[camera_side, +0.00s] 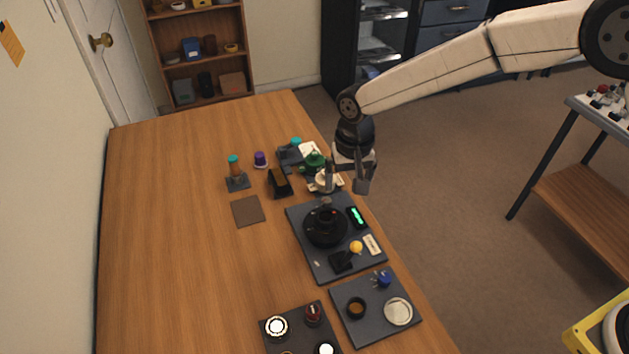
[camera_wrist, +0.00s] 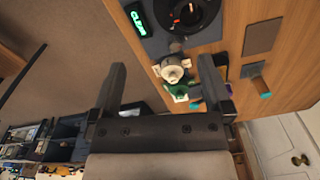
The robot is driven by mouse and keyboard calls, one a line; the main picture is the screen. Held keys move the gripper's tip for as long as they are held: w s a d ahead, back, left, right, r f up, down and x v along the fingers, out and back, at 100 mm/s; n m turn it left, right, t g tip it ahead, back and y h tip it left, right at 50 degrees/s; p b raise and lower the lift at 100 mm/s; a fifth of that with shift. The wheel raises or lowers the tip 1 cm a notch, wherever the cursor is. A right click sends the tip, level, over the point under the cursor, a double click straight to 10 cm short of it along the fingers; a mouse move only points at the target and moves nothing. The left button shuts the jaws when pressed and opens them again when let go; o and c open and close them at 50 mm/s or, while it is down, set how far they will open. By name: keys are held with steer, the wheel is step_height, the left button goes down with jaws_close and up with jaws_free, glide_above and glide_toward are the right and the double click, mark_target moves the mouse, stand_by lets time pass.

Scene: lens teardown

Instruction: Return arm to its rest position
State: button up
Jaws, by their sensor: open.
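My gripper (camera_side: 346,182) hangs from my arm near the right edge of the table, just beyond the dark work board. Its two fingers are apart, and nothing is seen between them. In the wrist view my gripper (camera_wrist: 165,85) also shows both fingers spread and empty. A white part and a green part (camera_side: 314,162) stand on the table close by, partly hidden behind the gripper in the side view. In the wrist view the white part (camera_wrist: 173,69) lies between the finger directions, farther off.
The dark board (camera_side: 309,258) holds a round black device (camera_side: 325,226) and a lit green display (camera_side: 356,216). A second tray (camera_side: 376,329) and a tray of lens parts (camera_side: 292,343) lie nearer. A brown pad (camera_side: 248,211) lies left. The table's left side is clear.

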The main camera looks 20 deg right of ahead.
steer(key=s+d+r+n+t, duration=0.1)
steer(key=s+d+r, duration=0.1)
steer(key=s+d, duration=0.7)
steer(key=s+d+r+n+t, duration=0.1)
steer(key=s+d+r, duration=0.2)
steer(key=s+d, duration=0.7)
steer(key=d, duration=0.3)
steer(key=shift+d, duration=0.1)
steer(key=shift+c, duration=0.2)
stand_by(0.4)
